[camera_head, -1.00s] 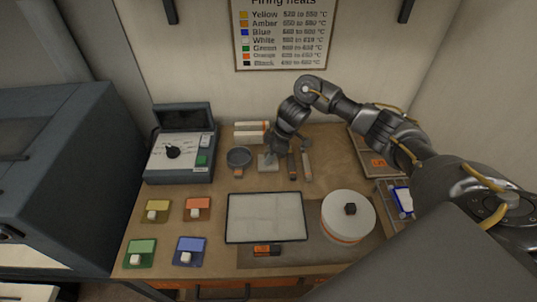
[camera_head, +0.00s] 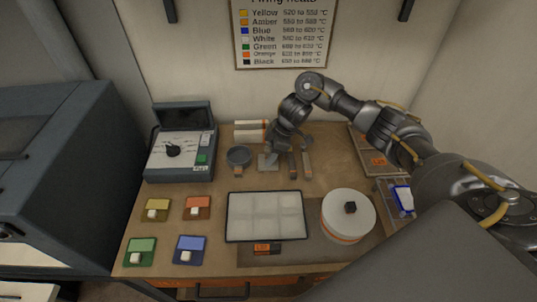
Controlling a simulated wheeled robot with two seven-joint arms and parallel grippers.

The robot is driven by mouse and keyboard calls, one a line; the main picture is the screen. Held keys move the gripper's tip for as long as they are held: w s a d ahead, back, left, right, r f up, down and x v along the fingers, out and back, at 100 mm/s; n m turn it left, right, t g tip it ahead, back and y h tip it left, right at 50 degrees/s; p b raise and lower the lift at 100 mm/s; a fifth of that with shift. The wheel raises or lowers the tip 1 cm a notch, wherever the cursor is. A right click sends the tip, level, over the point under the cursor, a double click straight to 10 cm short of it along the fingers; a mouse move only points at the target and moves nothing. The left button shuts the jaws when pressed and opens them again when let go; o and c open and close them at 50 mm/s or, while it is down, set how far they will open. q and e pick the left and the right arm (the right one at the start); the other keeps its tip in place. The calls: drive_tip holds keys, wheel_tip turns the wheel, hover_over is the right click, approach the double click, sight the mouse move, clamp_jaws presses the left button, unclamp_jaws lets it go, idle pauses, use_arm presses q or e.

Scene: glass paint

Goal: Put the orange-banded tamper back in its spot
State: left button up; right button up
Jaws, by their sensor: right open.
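My right gripper (camera_head: 279,149) reaches down at the back of the bench, above a pale grey flat tool (camera_head: 268,162). It is open, but its fingertips are small and blurred. Just right of it stand a wooden-handled tool (camera_head: 292,167) and another slim tool (camera_head: 306,165). A dark round sieve (camera_head: 238,156) lies to its left. I cannot make out an orange band on any of these tools, so I cannot tell which is the tamper. My left gripper is out of view.
A pale tray (camera_head: 230,217) lies mid-bench, with an orange and black piece (camera_head: 265,249) before it. A white drum (camera_head: 348,222) with an orange band stands right. Several coloured pads (camera_head: 198,205) lie left, below a control box (camera_head: 181,150). White rolls (camera_head: 249,135) lie behind.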

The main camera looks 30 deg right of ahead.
drive_tip(key=v, duration=1)
drive_tip(key=shift+r, duration=0.1)
